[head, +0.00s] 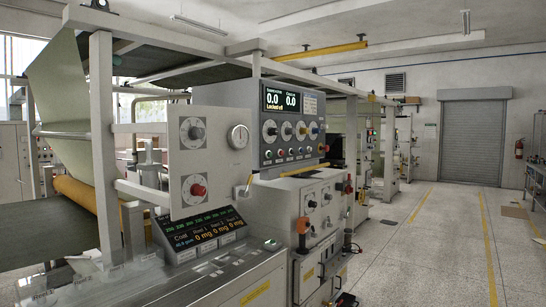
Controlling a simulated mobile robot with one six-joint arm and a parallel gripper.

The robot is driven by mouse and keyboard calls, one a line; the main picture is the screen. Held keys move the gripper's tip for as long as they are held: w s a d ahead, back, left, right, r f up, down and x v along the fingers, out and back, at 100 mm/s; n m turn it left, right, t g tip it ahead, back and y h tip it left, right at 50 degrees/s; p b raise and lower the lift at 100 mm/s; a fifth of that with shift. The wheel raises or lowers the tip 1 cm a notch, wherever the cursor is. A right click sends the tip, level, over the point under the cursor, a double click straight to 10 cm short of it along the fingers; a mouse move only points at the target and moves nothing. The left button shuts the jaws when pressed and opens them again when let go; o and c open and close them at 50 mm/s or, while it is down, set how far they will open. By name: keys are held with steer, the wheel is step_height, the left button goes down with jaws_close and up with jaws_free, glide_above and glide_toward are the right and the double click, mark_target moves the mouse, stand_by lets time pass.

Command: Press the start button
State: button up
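A large paper-coating machine fills the left and middle of the head view. A flat grey plate (212,165) to the left carries a dark knob (197,132), a red knob (198,190) and a round gauge (238,137). A small green button (271,243) sits on the lower console near a tilted display (203,231). The labels are too small to tell which button is start. My gripper is not in view.
Open floor (430,250) with yellow lines runs to a closed roller shutter (472,142). A bench (537,185) stands at the right edge.

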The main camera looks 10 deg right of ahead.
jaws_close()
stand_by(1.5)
